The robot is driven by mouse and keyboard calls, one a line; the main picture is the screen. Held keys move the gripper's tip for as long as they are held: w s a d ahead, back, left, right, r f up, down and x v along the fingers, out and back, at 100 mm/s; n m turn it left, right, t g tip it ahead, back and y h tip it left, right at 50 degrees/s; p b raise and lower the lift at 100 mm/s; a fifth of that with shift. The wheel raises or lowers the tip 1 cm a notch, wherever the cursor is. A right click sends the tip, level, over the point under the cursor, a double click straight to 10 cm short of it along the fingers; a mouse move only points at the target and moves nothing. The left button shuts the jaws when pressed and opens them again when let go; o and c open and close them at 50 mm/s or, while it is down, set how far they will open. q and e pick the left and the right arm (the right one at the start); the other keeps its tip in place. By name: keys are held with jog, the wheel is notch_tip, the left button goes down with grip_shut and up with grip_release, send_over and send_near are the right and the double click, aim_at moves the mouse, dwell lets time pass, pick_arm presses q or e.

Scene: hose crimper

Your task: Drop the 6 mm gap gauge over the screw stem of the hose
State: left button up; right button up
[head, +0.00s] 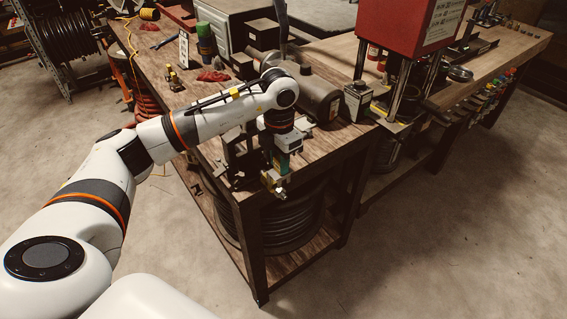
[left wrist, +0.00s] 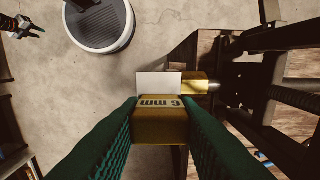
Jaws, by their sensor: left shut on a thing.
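My left gripper (head: 281,165) is at the near corner of the wooden bench, pointing down. In the left wrist view its green fingers (left wrist: 160,125) are shut on the brass gap gauge (left wrist: 160,121), marked 6 mm. A pale block (left wrist: 158,85) shows just beyond the gauge. A brass hose fitting (left wrist: 194,86) with a grey end lies just to the right of the pale block. In the head view brass parts (head: 279,191) show under the gripper. I cannot tell whether the gauge touches the stem. What seems my right gripper (left wrist: 22,26) shows small at the wrist view's upper left.
The bench (head: 165,62) holds tools, a grey cylinder (head: 312,92) and red rags (head: 212,76). A red press (head: 408,25) stands at the right. Coiled black hose (head: 275,222) lies on the lower shelf. The floor (head: 440,220) at the right is clear.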

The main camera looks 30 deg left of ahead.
pick_arm(q)
jog(key=shift+w+a+f+b, duration=0.3)
jog(key=shift+a+f+b, duration=0.4)
jog(key=shift+f+b, duration=0.1)
jog(key=shift+w+a+f+b, duration=0.3)
jog(key=shift+a+f+b, duration=0.4)
jog(key=shift+f, duration=0.1)
jog(key=shift+f+b, duration=0.6)
jog(key=shift+f, duration=0.65)
jog(key=shift+f+b, duration=0.2)
jog(key=shift+b, duration=0.25)
jog(key=o, duration=1)
jog(key=shift+o, duration=0.2)
